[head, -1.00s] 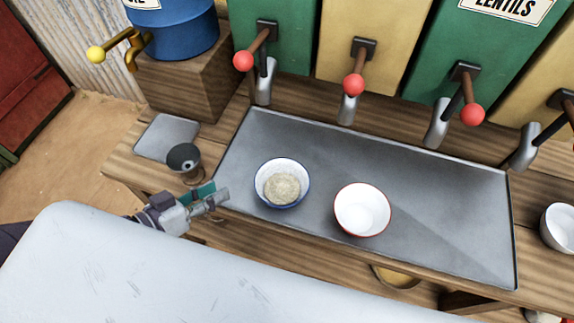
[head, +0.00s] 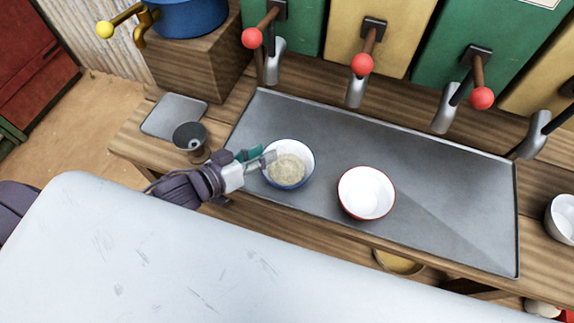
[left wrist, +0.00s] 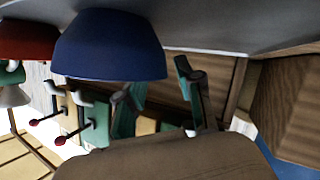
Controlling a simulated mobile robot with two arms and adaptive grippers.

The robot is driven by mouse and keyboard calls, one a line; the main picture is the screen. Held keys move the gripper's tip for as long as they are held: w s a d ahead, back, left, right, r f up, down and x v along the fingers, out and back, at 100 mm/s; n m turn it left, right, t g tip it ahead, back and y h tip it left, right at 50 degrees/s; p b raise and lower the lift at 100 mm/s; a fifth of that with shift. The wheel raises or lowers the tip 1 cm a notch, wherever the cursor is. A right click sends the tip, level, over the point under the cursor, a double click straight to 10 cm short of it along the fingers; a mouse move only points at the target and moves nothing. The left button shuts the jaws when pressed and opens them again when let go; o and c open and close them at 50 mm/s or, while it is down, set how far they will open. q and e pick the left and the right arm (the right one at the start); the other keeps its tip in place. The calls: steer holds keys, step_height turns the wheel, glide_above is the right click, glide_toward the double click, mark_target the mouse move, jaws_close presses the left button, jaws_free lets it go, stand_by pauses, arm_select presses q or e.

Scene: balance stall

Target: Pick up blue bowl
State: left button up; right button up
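The blue bowl (head: 290,180), white inside with a blue outside, stands upright on the grey metal tray (head: 440,230) and holds pale grain. My left gripper (head: 257,158) is at the bowl's left rim in the head view, with its fingertips reaching the rim. In the left wrist view the bowl's blue wall (left wrist: 110,45) is at the top, and my left gripper (left wrist: 160,95) has its fingers apart. The tip of one finger is hidden behind the bowl wall; the other finger is outside it. Contact cannot be made out. My right gripper is not in view.
A red-rimmed white bowl (head: 366,193) stands right of the blue bowl. Dispenser spouts (head: 356,92) overhang the tray's back. Another white bowl (head: 562,217) is at the far right.

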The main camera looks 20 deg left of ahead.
arm_select(q)
steer(key=shift+x, duration=1.25)
jaws_close()
steer(key=shift+r, duration=0.1)
